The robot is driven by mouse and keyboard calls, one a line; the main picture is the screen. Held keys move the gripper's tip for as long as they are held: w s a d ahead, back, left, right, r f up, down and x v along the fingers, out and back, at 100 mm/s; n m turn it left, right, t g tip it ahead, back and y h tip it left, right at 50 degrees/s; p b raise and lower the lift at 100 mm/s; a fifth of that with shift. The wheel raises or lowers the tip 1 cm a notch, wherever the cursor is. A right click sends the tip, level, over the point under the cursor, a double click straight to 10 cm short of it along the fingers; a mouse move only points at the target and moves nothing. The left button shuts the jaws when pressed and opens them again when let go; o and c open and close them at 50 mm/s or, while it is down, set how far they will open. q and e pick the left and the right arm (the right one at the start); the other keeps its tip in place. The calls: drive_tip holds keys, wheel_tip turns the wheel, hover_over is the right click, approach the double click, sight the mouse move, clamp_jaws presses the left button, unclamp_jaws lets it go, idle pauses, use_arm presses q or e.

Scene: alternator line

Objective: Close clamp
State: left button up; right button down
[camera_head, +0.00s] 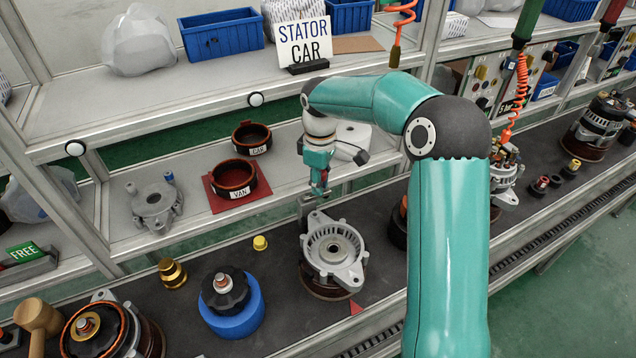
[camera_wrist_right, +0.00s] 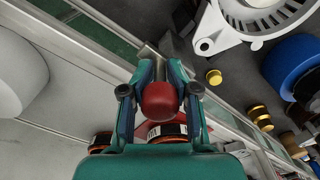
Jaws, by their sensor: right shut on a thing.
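My right gripper (camera_head: 318,192) points down at the back edge of the dark conveyor, just behind the grey alternator housing (camera_head: 345,262). In the right wrist view its fingers (camera_wrist_right: 161,72) are shut around a red rounded knob (camera_wrist_right: 159,101), which appears to be the clamp's handle. Grey metal of the clamp (camera_head: 303,212) shows below the gripper, and also beyond the fingertips in the wrist view (camera_wrist_right: 151,52). The fingers hide part of the clamp, so I cannot tell its exact angle. The housing sits on a round brown base. My left gripper is not in view.
A blue ring (camera_head: 236,322) with a black part, a brass piece (camera_head: 172,273) and a yellow cap (camera_head: 260,243) stand left on the conveyor. The shelf behind holds a VAN ring (camera_head: 234,180), a CAR ring (camera_head: 251,138) and a grey bracket (camera_head: 155,203).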

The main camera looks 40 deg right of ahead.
drive_tip(key=m, duration=0.3)
drive_tip(key=s+m+b, duration=0.1)
drive_tip(key=shift+a+r, duration=0.25)
drive_tip(key=shift+s+a+m+b, duration=0.15)
drive_tip(key=shift+a+m+b, duration=0.35)
drive_tip(key=shift+m, duration=1.65)
drive_tip(key=shift+s+a+m+b, duration=0.2)
drive_tip(key=shift+a+m, duration=0.55)
drive_tip(key=shift+m, duration=1.45)
drive_tip(key=shift+s+a+m+b, duration=0.1)
drive_tip(key=shift+a+m+b, duration=0.45)
drive_tip(key=shift+m, duration=1.6)
drive_tip(key=c, duration=1.1)
unclamp_jaws()
drive_tip(key=shift+f, duration=0.1)
